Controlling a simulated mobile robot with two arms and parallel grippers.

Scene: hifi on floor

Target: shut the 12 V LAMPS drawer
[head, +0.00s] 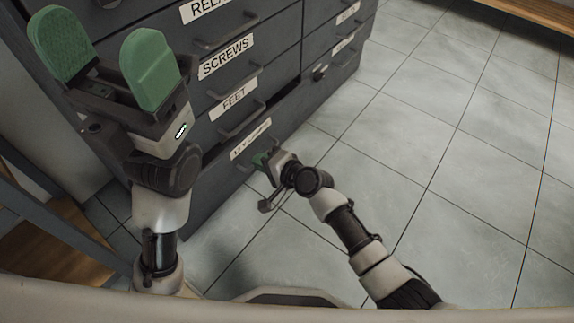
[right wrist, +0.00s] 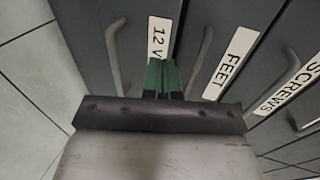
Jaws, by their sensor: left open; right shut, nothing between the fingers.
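The 12 V LAMPS drawer (head: 215,196) is the lowest labelled drawer in the left column of the dark grey cabinet. Its front stands out a little from the FEET drawer above, with a dark gap along its top. Its label (head: 251,139) is partly readable, and "12 V" (right wrist: 158,35) shows in the right wrist view. My right gripper (head: 262,160) is shut and empty at this drawer's front, just below the label. Its green fingertips (right wrist: 163,72) cover the label's end; I cannot tell whether they touch. My left gripper (head: 106,58) is open and empty, raised left of the cabinet front.
The FEET drawer (head: 222,117) and SCREWS drawer (head: 208,83) sit above, with bar handles sticking out. More drawers (head: 325,45) stand to the right. Tiled floor (head: 440,150) is clear on the right. A wooden board (head: 535,12) is at the top right.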

